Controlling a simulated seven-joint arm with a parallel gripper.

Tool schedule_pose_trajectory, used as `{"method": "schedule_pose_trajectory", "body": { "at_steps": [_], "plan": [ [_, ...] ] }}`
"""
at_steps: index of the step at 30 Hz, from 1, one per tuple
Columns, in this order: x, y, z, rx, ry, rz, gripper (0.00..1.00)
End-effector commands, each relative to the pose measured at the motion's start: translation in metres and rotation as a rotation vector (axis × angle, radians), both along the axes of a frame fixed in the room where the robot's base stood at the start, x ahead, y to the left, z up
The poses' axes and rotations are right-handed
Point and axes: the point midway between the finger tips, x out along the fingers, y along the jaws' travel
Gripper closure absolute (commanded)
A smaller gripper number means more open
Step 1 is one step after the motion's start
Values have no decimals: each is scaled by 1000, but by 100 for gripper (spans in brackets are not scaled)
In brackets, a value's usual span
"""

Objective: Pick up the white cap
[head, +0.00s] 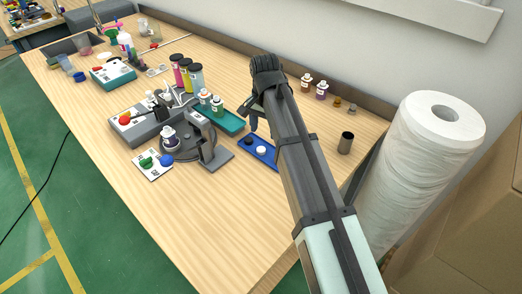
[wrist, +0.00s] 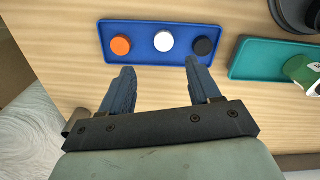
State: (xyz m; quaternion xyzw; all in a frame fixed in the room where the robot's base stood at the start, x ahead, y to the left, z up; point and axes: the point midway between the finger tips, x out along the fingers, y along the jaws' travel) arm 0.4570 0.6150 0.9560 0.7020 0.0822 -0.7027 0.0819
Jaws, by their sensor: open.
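The white cap (wrist: 163,41) sits in the blue tray (wrist: 143,28), between an orange cap (wrist: 121,46) on its left and a black cap (wrist: 204,46) on its right in the wrist view. In the head view the white cap (head: 261,151) shows in the blue tray (head: 249,144), partly hidden by my arm. My gripper (wrist: 158,70) is open and empty. Its fingertips point toward the tray's near edge, one on each side of the white cap's line, apart from the cap. In the head view the gripper (head: 250,115) is above the table beside the tray.
A teal tray (wrist: 240,70) with a bottle (wrist: 303,72) lies right of the blue tray in the wrist view. A grey machine (head: 150,128) and several bottles stand left in the head view. A dark metal cup (head: 346,144) stands right of my arm. The front table area is clear.

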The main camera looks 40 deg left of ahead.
Motion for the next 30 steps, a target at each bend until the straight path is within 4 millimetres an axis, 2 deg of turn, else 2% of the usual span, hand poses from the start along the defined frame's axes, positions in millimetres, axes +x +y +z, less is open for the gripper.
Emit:
{"method": "schedule_pose_trajectory", "body": {
  "at_steps": [4, 14, 25, 30],
  "plan": [
    [0, 0, -18, -1, 0, 1, 38],
    [-1, 1, -32, -1, 0, 1, 38],
    [-5, 6, -74, -1, 0, 0, 38],
    [-5, 7, -80, 0, -1, 0, 38]
  ]
}}
